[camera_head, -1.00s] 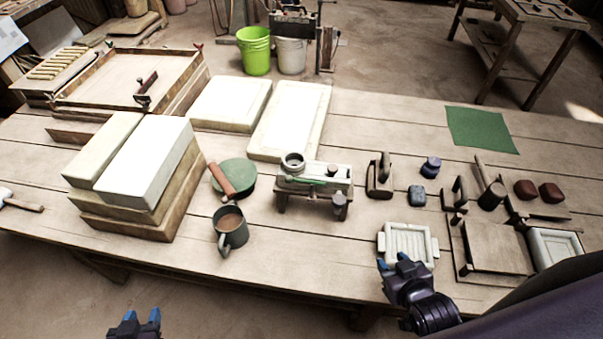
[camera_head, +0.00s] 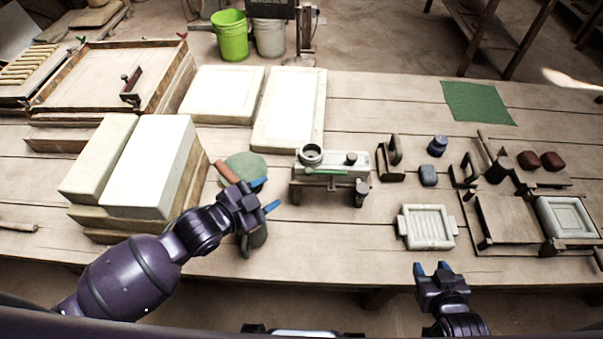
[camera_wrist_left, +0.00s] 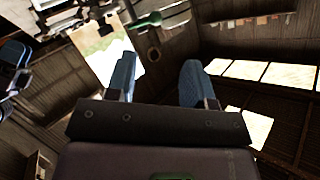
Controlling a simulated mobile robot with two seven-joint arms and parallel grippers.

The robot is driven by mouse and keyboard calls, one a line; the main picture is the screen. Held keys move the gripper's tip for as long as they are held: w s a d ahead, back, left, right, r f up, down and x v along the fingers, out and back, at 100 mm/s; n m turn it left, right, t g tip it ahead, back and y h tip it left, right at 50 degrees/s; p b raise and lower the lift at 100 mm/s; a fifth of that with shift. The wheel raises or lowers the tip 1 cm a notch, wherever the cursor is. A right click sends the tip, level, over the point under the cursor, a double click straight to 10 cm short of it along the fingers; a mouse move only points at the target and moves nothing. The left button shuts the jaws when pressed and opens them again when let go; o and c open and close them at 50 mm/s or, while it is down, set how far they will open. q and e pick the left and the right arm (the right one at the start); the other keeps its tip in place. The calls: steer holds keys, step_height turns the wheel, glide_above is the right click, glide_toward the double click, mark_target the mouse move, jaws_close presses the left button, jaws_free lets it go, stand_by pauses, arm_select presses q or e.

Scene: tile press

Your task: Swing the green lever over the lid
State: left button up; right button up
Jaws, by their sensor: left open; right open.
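The green lever (camera_head: 325,172) lies along the front of a pale press (camera_head: 334,163) that stands on a small dark stand mid-table. A round ring and a dark knob sit on the press top; I cannot tell which part is the lid. My left gripper (camera_head: 266,194) is open and empty, left of the press and apart from the lever, in front of the green round pad. In the left wrist view a green bar (camera_wrist_left: 148,20), likely the lever, shows beyond the open fingers (camera_wrist_left: 157,80). My right gripper (camera_head: 431,267) is open and empty at the table's front edge.
A dark mug (camera_head: 256,238) is partly hidden behind my left gripper. A green pad (camera_head: 247,165) with a brown roller lies left of the press. Large pale blocks (camera_head: 150,165) stand further left. A white ridged tray (camera_head: 428,228) and dark tools are to the right.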

mark_target(306, 173)
arm_select(q)
steer(key=shift+m+g, duration=0.3)
steer(key=shift+m, duration=0.2)
steer(key=x, duration=1.1)
steer(key=shift+d+r, duration=0.35)
steer(key=shift+d, duration=0.05)
jaws_close()
